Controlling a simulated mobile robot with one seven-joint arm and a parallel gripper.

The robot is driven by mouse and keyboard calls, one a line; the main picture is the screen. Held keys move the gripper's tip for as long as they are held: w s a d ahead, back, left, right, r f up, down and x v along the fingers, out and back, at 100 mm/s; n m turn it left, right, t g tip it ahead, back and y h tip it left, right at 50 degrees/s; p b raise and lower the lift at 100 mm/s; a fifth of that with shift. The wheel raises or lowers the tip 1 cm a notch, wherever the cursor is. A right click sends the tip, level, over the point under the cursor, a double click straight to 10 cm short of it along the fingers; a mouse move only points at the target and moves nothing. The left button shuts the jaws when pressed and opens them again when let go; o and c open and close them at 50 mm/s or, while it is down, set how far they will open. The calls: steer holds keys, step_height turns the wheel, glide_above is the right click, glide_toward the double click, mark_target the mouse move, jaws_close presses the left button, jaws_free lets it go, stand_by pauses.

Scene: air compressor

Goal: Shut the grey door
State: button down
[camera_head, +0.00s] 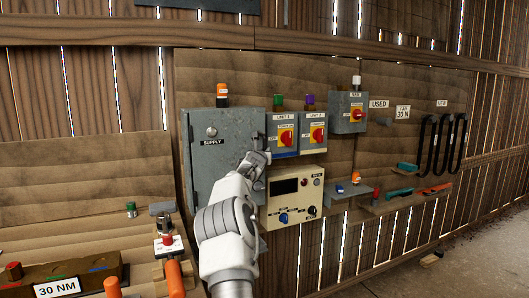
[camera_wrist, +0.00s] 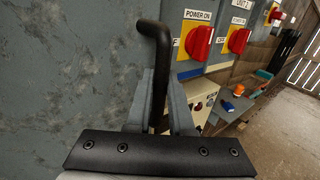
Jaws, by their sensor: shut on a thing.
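The grey door (camera_head: 225,160) is the front of a wall cabinet labelled SUPPLY. It fills the left of the wrist view (camera_wrist: 70,70). A black bent handle (camera_wrist: 154,45) stands out near the door's right edge. My gripper (camera_head: 260,150) is at that edge. In the wrist view its fingers (camera_wrist: 161,95) are shut on the handle, one on each side. The handle's upper end sticks out beyond the fingertips, and its lower part is hidden by the gripper. I cannot tell whether the door is slightly ajar or flush.
Two switch boxes with red knobs (camera_head: 286,136) (camera_head: 317,134) are close to the right of the door. A cream control panel (camera_head: 295,195) is below them. An orange-topped lamp (camera_head: 222,95) is above the cabinet. A bench with tools (camera_head: 70,280) is at lower left.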

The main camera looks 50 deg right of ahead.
steer(key=c, duration=0.8)
jaws_free()
steer(key=shift+d, duration=0.1)
steer(key=shift+s+a+f+b, duration=0.1)
steer(key=shift+s+a+b, duration=0.1)
steer(key=shift+a+b, duration=0.35)
steer(key=b+v, duration=0.5)
steer(key=v, duration=1.1)
steer(key=shift+s, duration=0.2)
steer(key=shift+a, duration=0.1)
